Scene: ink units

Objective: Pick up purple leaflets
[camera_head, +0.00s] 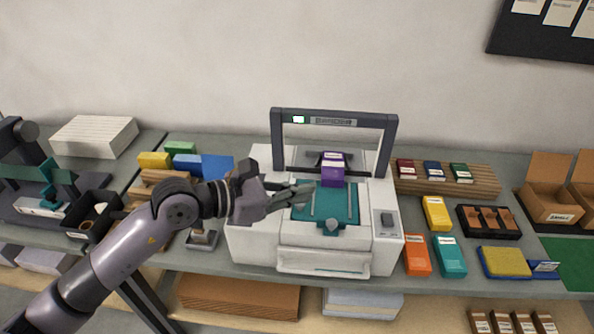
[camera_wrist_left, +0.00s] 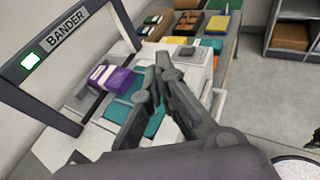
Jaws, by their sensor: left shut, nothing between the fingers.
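A stack of purple leaflets (camera_head: 332,170) with a white label band sits on the teal bed (camera_head: 345,203) of the white bander machine (camera_head: 255,240), towards its back under the dark arch. The purple leaflets also show in the left wrist view (camera_wrist_left: 112,78), left of the fingers. My left gripper (camera_head: 303,194) reaches in from the left over the bed, to the left and front of the leaflets, and is apart from them. Its fingers (camera_wrist_left: 157,75) are shut and empty. My right gripper is in neither view.
The dark arch (camera_head: 334,117) rises over the machine's back. To the right lie a yellow box (camera_head: 436,213), an orange box (camera_head: 417,254), a teal box (camera_head: 449,256) and a black tray (camera_head: 488,222). Wooden blocks and a black bin (camera_head: 94,219) stand on the left.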

